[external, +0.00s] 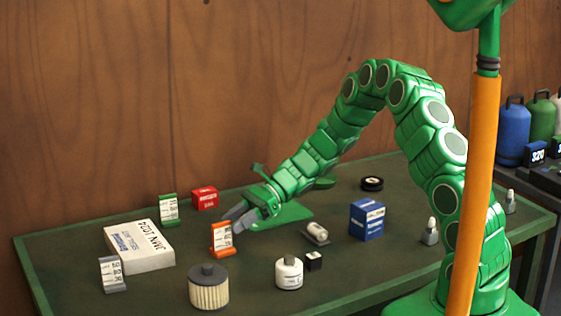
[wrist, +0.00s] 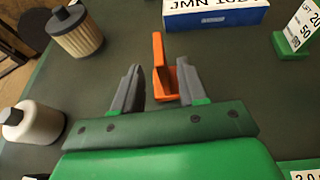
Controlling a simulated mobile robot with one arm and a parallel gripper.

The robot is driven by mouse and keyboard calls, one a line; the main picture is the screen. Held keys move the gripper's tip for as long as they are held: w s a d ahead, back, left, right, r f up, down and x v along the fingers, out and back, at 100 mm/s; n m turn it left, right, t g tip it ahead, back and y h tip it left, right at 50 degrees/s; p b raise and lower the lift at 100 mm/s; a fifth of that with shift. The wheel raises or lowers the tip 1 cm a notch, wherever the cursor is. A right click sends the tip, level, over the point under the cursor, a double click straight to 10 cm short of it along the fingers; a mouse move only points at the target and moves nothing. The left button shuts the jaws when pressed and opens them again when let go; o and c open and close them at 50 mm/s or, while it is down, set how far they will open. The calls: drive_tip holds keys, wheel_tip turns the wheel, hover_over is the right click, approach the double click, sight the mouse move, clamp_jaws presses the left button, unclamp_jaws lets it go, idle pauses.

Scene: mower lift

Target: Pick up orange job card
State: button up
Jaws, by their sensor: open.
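The orange job card (external: 221,239) stands upright in its small orange holder on the green table, its white numbered face turned toward the external camera. In the wrist view the orange card (wrist: 159,52) is seen nearly edge-on, with its holder between and just beyond the grey fingers. My gripper (external: 236,220) is at the card's upper right side, low over the table. In the wrist view my gripper (wrist: 161,84) has its fingers apart, one on each side of the holder. Nothing is held; whether a finger touches the card cannot be told.
A green card (external: 168,209) and a grey card (external: 112,273) stand near a white box (external: 139,246). A red box (external: 205,197) is behind. A filter (external: 208,287), white bottle (external: 289,272) and black cube (external: 314,260) stand in front. A blue box (external: 367,219) is right.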

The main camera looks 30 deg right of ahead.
sight(213, 237)
drive_tip(key=x, duration=0.5)
clamp_jaws()
